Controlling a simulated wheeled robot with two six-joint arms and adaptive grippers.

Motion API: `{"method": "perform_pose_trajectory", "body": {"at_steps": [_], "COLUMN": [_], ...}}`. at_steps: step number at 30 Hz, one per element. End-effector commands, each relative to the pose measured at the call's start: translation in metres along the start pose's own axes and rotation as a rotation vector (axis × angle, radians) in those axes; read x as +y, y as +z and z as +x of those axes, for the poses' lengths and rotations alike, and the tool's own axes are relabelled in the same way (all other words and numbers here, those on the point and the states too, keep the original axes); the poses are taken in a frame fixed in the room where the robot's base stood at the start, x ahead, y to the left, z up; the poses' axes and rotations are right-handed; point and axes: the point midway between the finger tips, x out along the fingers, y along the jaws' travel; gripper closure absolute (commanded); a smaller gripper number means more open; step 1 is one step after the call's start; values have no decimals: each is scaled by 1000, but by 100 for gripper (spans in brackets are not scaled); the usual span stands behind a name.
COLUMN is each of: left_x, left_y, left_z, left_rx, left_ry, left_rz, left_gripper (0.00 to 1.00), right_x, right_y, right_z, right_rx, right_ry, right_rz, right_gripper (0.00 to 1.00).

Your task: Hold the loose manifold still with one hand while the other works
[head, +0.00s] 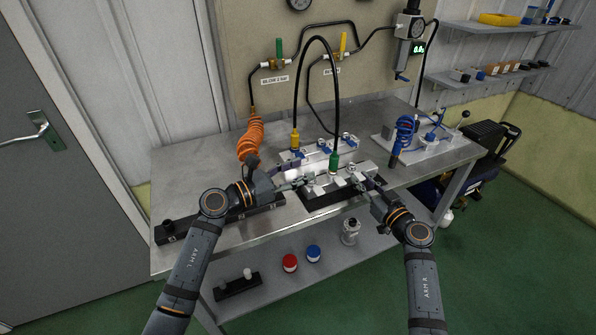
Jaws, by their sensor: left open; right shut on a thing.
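A silver manifold block (322,190) with light fittings along its top lies on a black mat (318,203) at the front of the bench. A green connector (334,163) stands upright on or just behind it, with a black hose arching up from it. My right gripper (357,178) is at the manifold's right part and is shut, apparently on the manifold; its fingertips are small in view. My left gripper (297,184) is open at the manifold's left end. I cannot tell whether it touches the block.
Behind is a second rail with blue fittings (323,143) and a yellow connector (295,140). An orange coiled hose (250,138) hangs at left, a blue coil (404,134) stands at right. A dark rack (178,228) lies at front left.

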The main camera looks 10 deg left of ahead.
Motion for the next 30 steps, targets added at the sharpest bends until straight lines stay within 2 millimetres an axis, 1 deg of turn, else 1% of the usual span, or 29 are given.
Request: {"method": "perform_pose_trajectory", "body": {"at_steps": [5, 6, 11, 19, 22, 23, 26, 30], "left_x": [0, 0, 0, 0, 0, 0, 0, 0], "left_y": [0, 0, 0, 0, 0, 0, 0, 0], "left_z": [0, 0, 0, 0, 0, 0, 0, 0], "left_rx": [1, 0, 0, 0, 0, 0, 0, 0], "left_ry": [0, 0, 0, 0, 0, 0, 0, 0], "left_rz": [-1, -1, -1, -1, 0, 0, -1, 0], "left_gripper": [51, 51, 51, 51, 51, 51, 51, 51], "right_x": [1, 1, 1, 0, 1, 1, 1, 1], "right_y": [-1, -1, -1, 0, 1, 0, 1, 1], "right_z": [0, 0, 0, 0, -7, -11, -32, -68], "right_rx": [2, 2, 2, 1, -1, 0, -3, -4], "right_ry": [3, 3, 2, 1, 2, 2, 2, 2], "right_rz": [-2, -2, -1, -1, -1, -1, -3, -4], "right_gripper": [100, 71, 50, 50, 50, 50, 50, 50]}}
